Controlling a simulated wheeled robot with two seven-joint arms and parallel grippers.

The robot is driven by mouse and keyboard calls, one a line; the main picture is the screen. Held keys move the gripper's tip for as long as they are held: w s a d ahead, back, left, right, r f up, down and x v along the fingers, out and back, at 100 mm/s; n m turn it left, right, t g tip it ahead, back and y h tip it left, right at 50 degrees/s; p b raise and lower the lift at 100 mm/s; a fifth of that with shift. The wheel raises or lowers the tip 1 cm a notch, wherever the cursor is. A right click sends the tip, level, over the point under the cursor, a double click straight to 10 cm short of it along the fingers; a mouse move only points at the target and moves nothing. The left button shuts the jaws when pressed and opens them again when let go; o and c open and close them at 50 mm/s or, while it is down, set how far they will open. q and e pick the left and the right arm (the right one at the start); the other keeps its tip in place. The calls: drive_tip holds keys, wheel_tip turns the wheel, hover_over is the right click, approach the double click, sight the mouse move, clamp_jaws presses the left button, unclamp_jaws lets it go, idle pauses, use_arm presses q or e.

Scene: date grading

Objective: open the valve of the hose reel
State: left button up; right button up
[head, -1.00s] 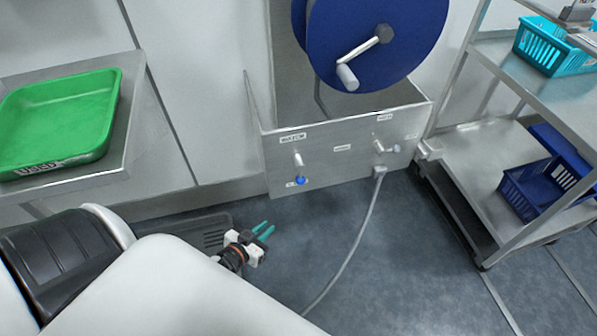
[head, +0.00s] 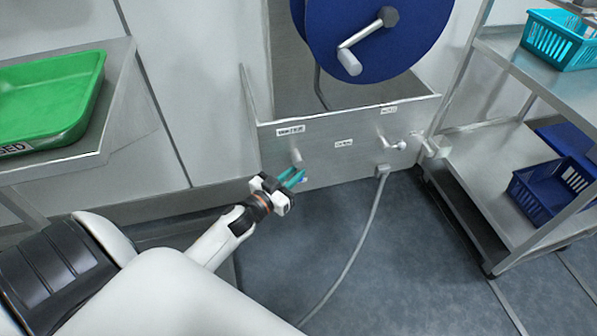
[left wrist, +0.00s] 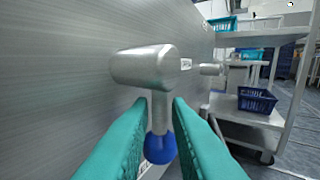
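The hose reel (head: 372,30) has a blue disc with a crank and stands above a grey metal panel (head: 345,170). A valve with a grey lever (head: 297,156) sticks out at the panel's left, under a "WATER" label; its blue tip is mostly hidden by my gripper. In the left wrist view the lever (left wrist: 147,68) points down to a blue knob (left wrist: 160,147). My left gripper (head: 293,180) is open at the valve. Its teal fingers (left wrist: 160,115) stand on either side of the lever's lower part; contact is not clear. My right gripper is not in view.
A second valve (head: 396,144) with a white knob is at the panel's right. A metal cart (head: 492,165) with blue baskets is at the right. A green tray (head: 50,100) lies on a table at the left.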

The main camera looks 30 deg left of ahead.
use_arm(q)
drive_tip(key=shift+w+d, duration=0.1)
drive_tip(key=shift+w, duration=0.95)
clamp_jaws()
